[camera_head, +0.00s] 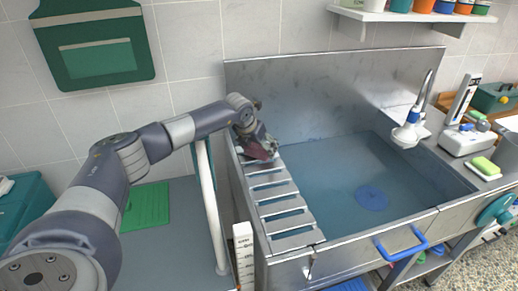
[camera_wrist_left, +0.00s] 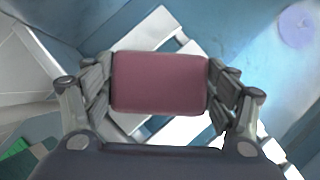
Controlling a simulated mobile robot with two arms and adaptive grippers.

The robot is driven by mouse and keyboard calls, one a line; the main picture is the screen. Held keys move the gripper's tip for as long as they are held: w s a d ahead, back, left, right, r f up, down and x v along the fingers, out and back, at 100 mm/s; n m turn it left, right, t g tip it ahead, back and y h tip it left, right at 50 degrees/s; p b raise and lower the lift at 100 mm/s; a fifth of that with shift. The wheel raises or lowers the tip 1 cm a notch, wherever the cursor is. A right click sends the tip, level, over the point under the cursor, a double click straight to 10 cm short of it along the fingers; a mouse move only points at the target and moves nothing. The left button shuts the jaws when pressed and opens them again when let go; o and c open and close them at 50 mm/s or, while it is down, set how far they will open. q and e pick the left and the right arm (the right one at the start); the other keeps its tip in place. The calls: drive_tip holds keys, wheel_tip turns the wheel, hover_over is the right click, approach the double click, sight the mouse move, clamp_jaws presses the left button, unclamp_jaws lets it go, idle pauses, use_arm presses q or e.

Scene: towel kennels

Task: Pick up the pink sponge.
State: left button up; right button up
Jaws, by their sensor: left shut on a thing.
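The pink sponge (camera_wrist_left: 160,83) is a dark pink block between the fingers of my left gripper (camera_wrist_left: 160,88) in the left wrist view. Both fingers press on its short sides, so the gripper is shut on it. In the head view the sponge (camera_head: 258,150) shows partly under my left gripper (camera_head: 256,143), at the far end of the slatted metal rack on the sink's left side. I cannot tell whether the sponge touches the slats. My right gripper is not in view.
The slatted rack (camera_head: 281,204) runs along the left of a water-filled metal sink (camera_head: 340,180). A blue disc (camera_head: 371,198) lies in the water. A faucet (camera_head: 408,130) stands at the right, near a yellow-green sponge (camera_head: 486,166) on a white dish. A green mat (camera_head: 147,206) lies at left.

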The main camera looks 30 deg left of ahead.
sight(259, 146)
use_arm(q)
drive_tip(key=r, duration=0.1)
drive_tip(key=r+b, duration=0.1)
drive_tip(key=r, duration=0.1)
drive_tip(key=shift+s+d, duration=0.1)
drive_tip(key=shift+s, duration=0.1)
drive_tip(key=s+d+b, duration=0.1)
drive_tip(key=s+d, duration=0.1)
drive_tip(key=s, duration=0.2)
drive_tip(key=s+d+r+b, duration=0.1)
drive_tip(key=s+d, duration=0.1)
drive_tip(key=s, duration=0.2)
drive_tip(key=s+d+b, duration=0.1)
drive_tip(key=s+d, duration=0.1)
drive_tip(key=s, duration=0.2)
drive_tip(key=shift+s+d+r, duration=0.15)
drive_tip(key=shift+s+d, duration=0.15)
drive_tip(key=shift+d, duration=0.05)
drive_tip(key=shift+s+d+r+b, duration=0.15)
drive_tip(key=shift+s+d+b, duration=0.15)
drive_tip(key=shift+s, duration=0.3)
